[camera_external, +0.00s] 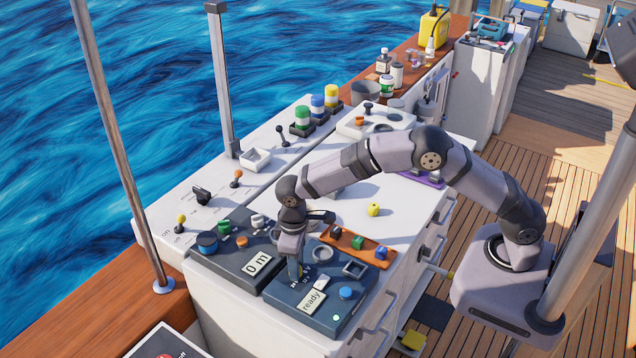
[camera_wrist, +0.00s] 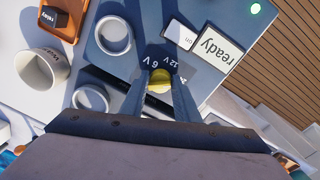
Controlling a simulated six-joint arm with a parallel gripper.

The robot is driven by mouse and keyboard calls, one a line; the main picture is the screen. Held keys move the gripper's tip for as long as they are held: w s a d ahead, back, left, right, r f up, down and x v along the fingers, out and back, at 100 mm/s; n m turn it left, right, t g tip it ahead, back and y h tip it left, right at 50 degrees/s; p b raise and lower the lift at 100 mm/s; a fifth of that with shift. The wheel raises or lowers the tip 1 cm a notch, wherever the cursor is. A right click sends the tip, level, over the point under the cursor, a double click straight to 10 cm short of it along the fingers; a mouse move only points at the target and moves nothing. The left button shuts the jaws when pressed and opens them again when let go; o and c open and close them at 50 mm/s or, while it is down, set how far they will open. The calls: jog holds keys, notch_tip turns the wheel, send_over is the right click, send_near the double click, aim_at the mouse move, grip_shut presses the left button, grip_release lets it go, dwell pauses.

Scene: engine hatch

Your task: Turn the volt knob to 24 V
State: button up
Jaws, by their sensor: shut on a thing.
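The volt knob (camera_wrist: 159,80) is yellow and sits on the dark blue panel (camera_external: 280,292). The wrist view shows it between the two fingers of my gripper (camera_wrist: 160,74), which is shut on it. The labels "6 V" and "12 V" show just beyond the knob. In the external view my gripper (camera_external: 294,270) reaches down onto the panel's upper left part and mostly hides the knob. The panel's display (camera_external: 312,302) reads "ready"; it also shows in the wrist view (camera_wrist: 217,47).
The panel also carries a grey ring (camera_external: 322,254), a square frame (camera_external: 354,269), a blue button (camera_external: 346,292) and a lit green lamp (camera_external: 337,318). An orange tray (camera_external: 335,234) with small blocks lies behind. Left is a panel with a "0 m" display (camera_external: 259,263).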

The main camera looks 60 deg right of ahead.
jog(key=shift+s+m, duration=0.1)
jog(key=shift+m, duration=0.4)
jog(key=shift+a, duration=0.1)
jog(key=o, duration=1)
jog(key=shift+r+b, duration=0.3)
jog(key=shift+r, duration=0.25)
jog(key=shift+a+r+b, duration=0.2)
jog(key=shift+r+b, duration=0.65)
jog(key=shift+r, duration=2.25)
